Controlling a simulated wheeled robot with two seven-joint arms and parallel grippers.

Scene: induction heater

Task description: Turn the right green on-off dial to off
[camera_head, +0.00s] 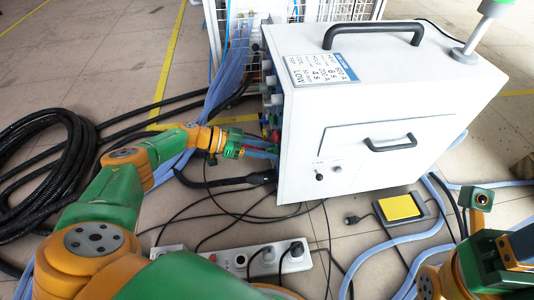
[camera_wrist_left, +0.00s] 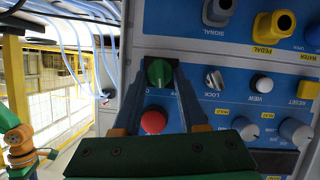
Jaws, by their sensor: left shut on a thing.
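The green on-off dial (camera_wrist_left: 158,72) is on the blue control panel of the white heater cabinet (camera_head: 400,90). In the left wrist view, the two dark fingers of my left gripper (camera_wrist_left: 160,75) are at its sides and shut on it. It is the only green dial I see there. A red round button (camera_wrist_left: 153,122) is just below it, between the fingers. In the head view my left gripper (camera_head: 262,149) reaches the cabinet's left side, and the dial is hidden. Part of my right arm (camera_head: 490,262) shows at the bottom right; its finger opening is unclear.
Close to the dial are a silver key switch (camera_wrist_left: 214,79), a white button (camera_wrist_left: 261,83) and grey knobs (camera_wrist_left: 244,128). Blue hoses and black cables hang by the panel. A power strip (camera_head: 265,258), a yellow pedal (camera_head: 401,207) and a black hose coil (camera_head: 45,150) lie on the floor.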

